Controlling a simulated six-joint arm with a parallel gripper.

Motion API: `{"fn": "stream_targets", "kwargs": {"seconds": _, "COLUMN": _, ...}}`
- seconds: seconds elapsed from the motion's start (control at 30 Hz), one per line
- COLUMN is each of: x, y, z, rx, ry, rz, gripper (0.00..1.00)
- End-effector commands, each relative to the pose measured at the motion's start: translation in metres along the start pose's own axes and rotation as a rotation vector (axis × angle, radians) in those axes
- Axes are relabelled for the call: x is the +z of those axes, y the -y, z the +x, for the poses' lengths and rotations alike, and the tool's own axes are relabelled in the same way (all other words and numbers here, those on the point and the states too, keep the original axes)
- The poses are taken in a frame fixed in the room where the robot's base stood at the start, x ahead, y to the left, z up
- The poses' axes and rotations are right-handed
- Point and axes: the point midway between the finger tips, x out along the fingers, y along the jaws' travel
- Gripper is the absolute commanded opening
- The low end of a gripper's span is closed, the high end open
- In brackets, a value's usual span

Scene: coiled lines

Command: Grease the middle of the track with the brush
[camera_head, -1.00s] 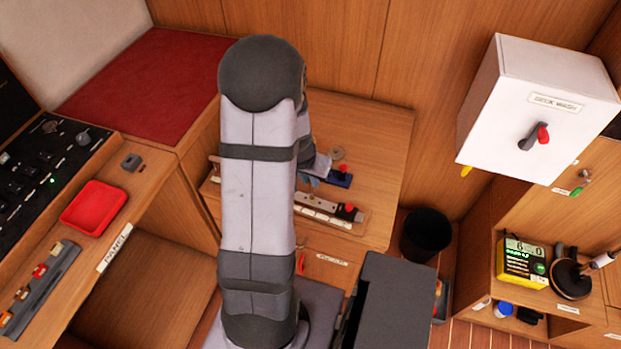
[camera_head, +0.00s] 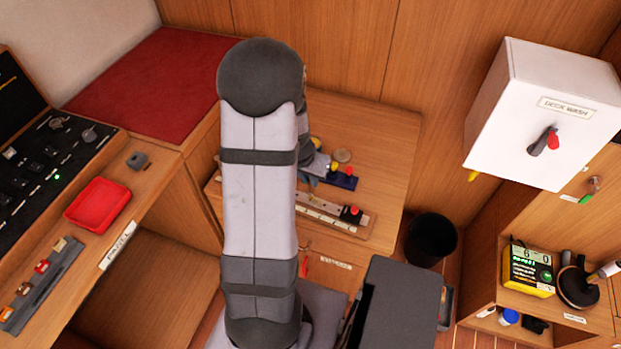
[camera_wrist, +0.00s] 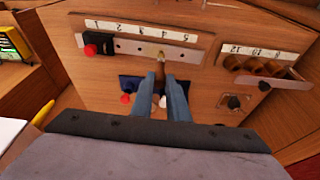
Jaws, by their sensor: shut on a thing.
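The track (camera_wrist: 140,45) is a metal strip with holes beside a numbered white scale in the wrist view. It also shows in the head view (camera_head: 318,215), partly hidden by my arm. A black slider with a red knob (camera_wrist: 98,43) sits at its left end. My gripper (camera_wrist: 168,88), with blue fingers, is shut on the brush (camera_wrist: 160,70), whose brown part shows between the fingertips. The brush's pale tip overlaps the track near its middle in the wrist view; I cannot tell whether it touches. In the head view my arm hides the brush.
A dark blue block (camera_head: 343,180) with coloured knobs lies beside my gripper. A second numbered strip (camera_wrist: 252,50) with several brown round pieces is at the right in the wrist view. A black bin (camera_head: 431,240) stands right of the bench, under a white box (camera_head: 540,115).

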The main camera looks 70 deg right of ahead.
Motion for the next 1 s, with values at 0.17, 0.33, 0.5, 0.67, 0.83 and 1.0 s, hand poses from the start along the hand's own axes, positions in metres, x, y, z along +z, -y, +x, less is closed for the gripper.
{"fn": "stream_targets", "kwargs": {"seconds": 0.17, "x": 0.001, "y": 0.006, "z": 0.001, "rx": 0.000, "ry": 0.000, "rz": -0.001, "gripper": 0.00}}
{"fn": "stream_targets", "kwargs": {"seconds": 0.33, "x": 0.000, "y": 0.007, "z": 0.001, "rx": 0.000, "ry": 0.000, "rz": -0.001, "gripper": 0.00}}
{"fn": "stream_targets", "kwargs": {"seconds": 0.5, "x": 0.001, "y": 0.007, "z": 0.001, "rx": 0.000, "ry": 0.000, "rz": -0.001, "gripper": 0.00}}
{"fn": "stream_targets", "kwargs": {"seconds": 0.67, "x": 0.000, "y": 0.005, "z": 0.000, "rx": 0.000, "ry": 0.000, "rz": 0.000, "gripper": 0.00}}
{"fn": "stream_targets", "kwargs": {"seconds": 0.83, "x": 0.000, "y": -0.001, "z": 0.000, "rx": 0.000, "ry": 0.000, "rz": 0.002, "gripper": 0.00}}
{"fn": "stream_targets", "kwargs": {"seconds": 1.0, "x": 0.000, "y": -0.006, "z": -0.001, "rx": 0.000, "ry": -0.001, "rz": 0.000, "gripper": 0.00}}
